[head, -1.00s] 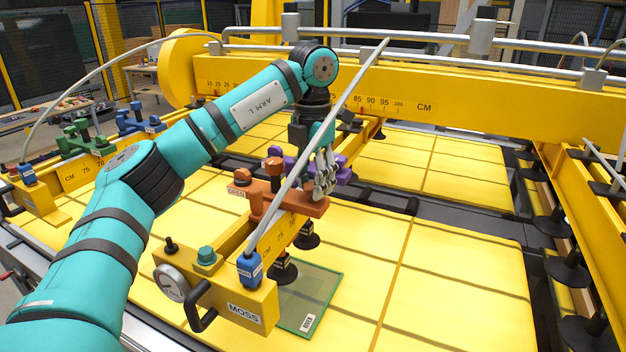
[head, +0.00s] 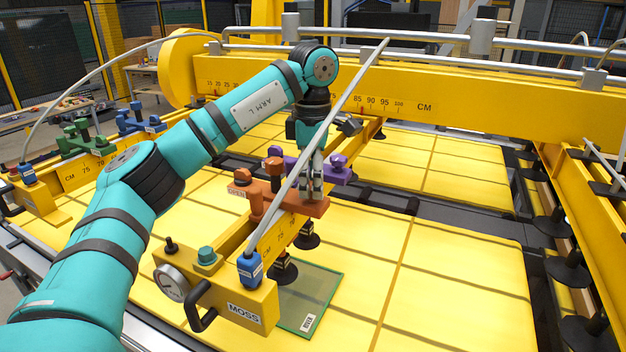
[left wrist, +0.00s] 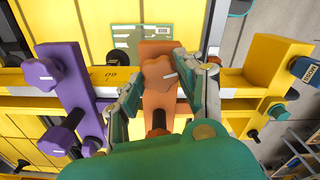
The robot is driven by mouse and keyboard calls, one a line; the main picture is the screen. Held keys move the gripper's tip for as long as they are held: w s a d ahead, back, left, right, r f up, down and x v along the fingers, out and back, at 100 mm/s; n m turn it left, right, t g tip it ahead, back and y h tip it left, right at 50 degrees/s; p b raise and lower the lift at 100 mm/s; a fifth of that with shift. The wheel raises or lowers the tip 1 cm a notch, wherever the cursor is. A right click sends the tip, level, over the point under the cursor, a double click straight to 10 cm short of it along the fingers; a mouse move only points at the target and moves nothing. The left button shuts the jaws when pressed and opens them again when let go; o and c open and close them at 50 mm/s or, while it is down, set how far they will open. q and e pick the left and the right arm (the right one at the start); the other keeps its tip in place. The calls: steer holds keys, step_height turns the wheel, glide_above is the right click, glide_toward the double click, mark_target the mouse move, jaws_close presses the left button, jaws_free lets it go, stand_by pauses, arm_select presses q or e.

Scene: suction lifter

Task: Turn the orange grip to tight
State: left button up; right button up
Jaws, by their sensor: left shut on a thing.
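The orange grip (left wrist: 158,75) is a lobed knob with a white mark, seen from above in the left wrist view. The mark points toward the picture's right. The grip sits on an orange clamp (head: 305,206) across the yellow MOSS arm. My left gripper (head: 312,188) reaches down over the clamp's far end. Its fingers are shut on the orange grip, one on each side in the left wrist view (left wrist: 163,85). In the head view the fingers hide this grip. A second orange knob (head: 273,166) stands upright nearby. My right gripper is not in view.
A purple clamp (head: 335,165) with knobs stands just behind the orange one. A pale hose (head: 330,130) crosses in front of my gripper in the head view. The yellow MOSS end block (head: 220,285) is nearer. Green and blue clamps stand at left.

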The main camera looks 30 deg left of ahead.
arm_select(q)
steer(key=shift+m, duration=1.7)
steer(key=o, duration=1.2)
steer(key=shift+c, duration=0.2)
steer(key=shift+r, duration=0.1)
step_height(320, 180, up, 12)
steer(key=shift+d, duration=0.1)
